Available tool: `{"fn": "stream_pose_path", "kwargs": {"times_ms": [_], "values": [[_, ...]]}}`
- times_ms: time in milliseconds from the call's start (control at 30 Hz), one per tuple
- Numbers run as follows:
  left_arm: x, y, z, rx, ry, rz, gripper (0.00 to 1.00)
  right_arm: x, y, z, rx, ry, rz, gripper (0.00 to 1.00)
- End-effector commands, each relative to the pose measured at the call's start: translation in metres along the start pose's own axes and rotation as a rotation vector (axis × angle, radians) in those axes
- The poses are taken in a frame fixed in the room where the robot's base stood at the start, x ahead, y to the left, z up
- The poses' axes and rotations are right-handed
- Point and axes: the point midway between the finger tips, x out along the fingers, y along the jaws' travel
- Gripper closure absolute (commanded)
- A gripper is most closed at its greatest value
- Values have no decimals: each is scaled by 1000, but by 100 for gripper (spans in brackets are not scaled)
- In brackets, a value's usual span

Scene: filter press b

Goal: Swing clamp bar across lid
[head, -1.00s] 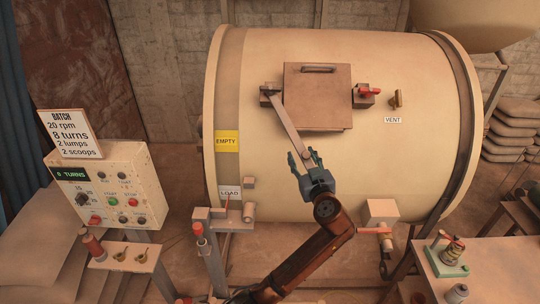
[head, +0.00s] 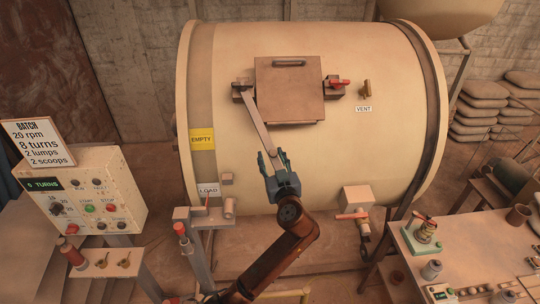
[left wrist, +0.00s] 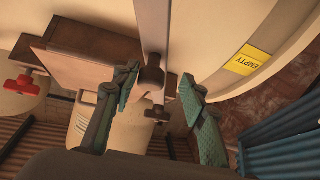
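The square brown lid (head: 290,90) sits shut on the cream drum (head: 385,150). The clamp bar (head: 258,118) is a flat grey bar pivoted at a bracket (head: 242,90) left of the lid. It slants down to the right, off the lid's face. My left gripper (head: 272,158) is at the bar's lower end. In the left wrist view, the fingers (left wrist: 158,84) are open on either side of the bar's dark end knob (left wrist: 152,75), with gaps visible. A red-handled catch (head: 338,84) sits right of the lid. My right gripper is out of view.
The control panel (head: 88,198) and a batch sign (head: 37,143) stand at left. A red-handled valve (head: 352,216) is below the drum. A workbench (head: 445,262) fills the lower right.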

Motion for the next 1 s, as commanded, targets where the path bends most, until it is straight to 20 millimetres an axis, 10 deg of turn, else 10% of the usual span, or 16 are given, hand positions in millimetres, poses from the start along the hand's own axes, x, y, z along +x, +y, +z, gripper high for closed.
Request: {"fn": "stream_pose_path", "kwargs": {"times_ms": [1000], "values": [[-68, 3, 0, -2, 0, 1, 60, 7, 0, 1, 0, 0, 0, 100]]}}
